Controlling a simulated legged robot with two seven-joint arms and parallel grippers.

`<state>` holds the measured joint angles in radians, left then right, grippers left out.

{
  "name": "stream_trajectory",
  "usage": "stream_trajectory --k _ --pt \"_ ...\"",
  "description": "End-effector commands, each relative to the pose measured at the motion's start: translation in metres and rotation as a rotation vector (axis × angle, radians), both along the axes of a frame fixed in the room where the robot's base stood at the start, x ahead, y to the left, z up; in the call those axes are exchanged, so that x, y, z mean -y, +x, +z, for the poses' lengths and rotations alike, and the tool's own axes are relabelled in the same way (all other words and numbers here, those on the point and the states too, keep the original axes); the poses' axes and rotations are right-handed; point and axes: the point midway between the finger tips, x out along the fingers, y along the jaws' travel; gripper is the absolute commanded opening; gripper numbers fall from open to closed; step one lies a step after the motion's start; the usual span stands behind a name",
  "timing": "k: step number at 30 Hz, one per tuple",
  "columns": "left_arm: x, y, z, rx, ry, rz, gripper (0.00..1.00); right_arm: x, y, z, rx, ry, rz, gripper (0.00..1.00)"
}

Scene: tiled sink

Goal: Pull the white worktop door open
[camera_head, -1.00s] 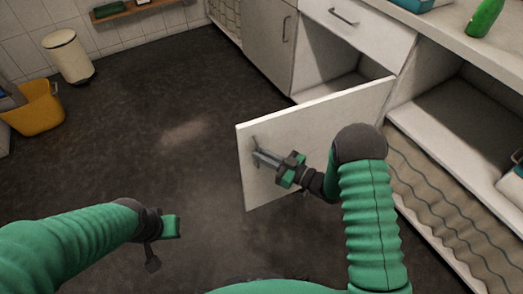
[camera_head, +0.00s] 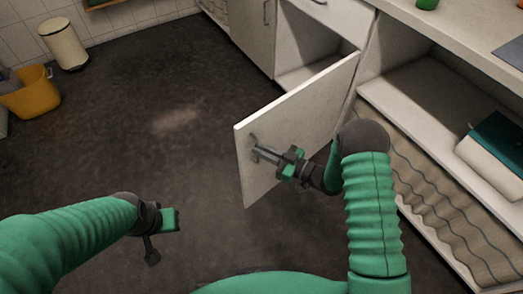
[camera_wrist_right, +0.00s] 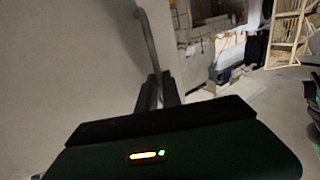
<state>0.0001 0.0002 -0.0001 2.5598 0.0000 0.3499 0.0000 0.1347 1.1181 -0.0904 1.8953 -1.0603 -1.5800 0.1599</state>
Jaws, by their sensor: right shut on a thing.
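The white worktop door (camera_head: 305,110) stands swung out wide from its cabinet in the head view, with the open compartment (camera_head: 308,72) behind it. My right gripper (camera_head: 258,152) is at the door's free edge side, shut on the door handle. In the right wrist view the curved handle (camera_wrist_right: 149,40) runs down between the fingers (camera_wrist_right: 158,92), beside the pale door face (camera_wrist_right: 70,60). My left gripper (camera_head: 160,235) hangs over the floor at the lower left, away from the door. Whether its fingers are apart does not show.
A shelf with a teal and white item (camera_head: 497,145) and a wavy curtain (camera_head: 440,200) are on the right. A yellow bucket (camera_head: 32,95) and a cream bin (camera_head: 64,45) stand at the far left. The dark floor between is clear.

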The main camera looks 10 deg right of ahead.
Motion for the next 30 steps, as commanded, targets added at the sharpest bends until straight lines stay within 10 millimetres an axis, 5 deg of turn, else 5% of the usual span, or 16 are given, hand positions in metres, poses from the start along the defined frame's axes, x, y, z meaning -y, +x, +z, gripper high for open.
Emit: stream_trajectory --k 2,3,8,18,30 --pt "0.0 0.0 0.0 0.0 0.0 0.0 0.0 0.007 0.004 0.002 0.007 -0.004 -0.017 0.0" --pt "0.0 0.0 0.0 0.0 0.0 0.0 0.0 0.007 0.004 0.002 0.007 -0.004 -0.017 0.1" --pt "0.0 0.0 0.0 0.0 0.0 0.0 0.0 0.006 0.003 0.002 0.007 -0.003 -0.014 0.3" --pt "0.0 0.0 0.004 0.0 0.0 0.0 0.0 0.009 -0.003 0.001 0.001 -0.003 -0.009 0.3" --pt "0.0 0.0 0.035 0.0 0.0 0.0 0.0 0.092 -0.068 0.003 0.0 -0.002 -0.015 0.3"
